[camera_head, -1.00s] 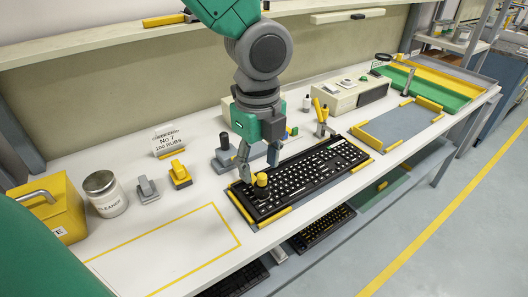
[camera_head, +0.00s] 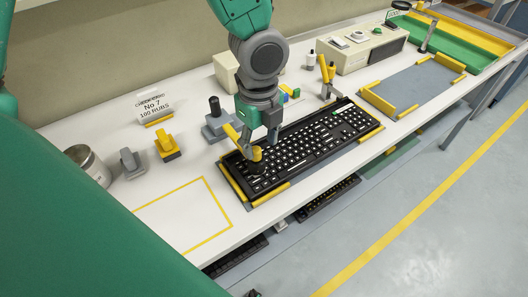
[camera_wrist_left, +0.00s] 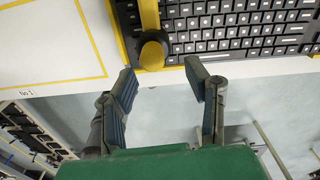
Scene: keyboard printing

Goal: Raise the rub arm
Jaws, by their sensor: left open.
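The yellow rub arm (camera_head: 231,133) reaches from a grey base (camera_head: 215,124) with a black post over the left end of the black keyboard (camera_head: 310,140). Its dark round pad end (camera_head: 255,156) is low at the keys; whether it touches them I cannot tell. In the left wrist view the arm's round yellow end (camera_wrist_left: 153,52) shows ahead of my fingers. My left gripper (camera_head: 262,140) is open above and beside the arm's end; its fingers (camera_wrist_left: 163,85) are apart with nothing between them. My right gripper is not in view.
The keyboard lies between yellow corner guides (camera_head: 270,195). A sign (camera_head: 152,105), a yellow clamp-like block (camera_head: 167,147), a grey one (camera_head: 132,162) and a metal jar (camera_head: 90,165) stand at left. A yellow-handled tool (camera_head: 327,72) and beige box (camera_head: 365,50) stand behind. The yellow-outlined area (camera_head: 185,215) is clear.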

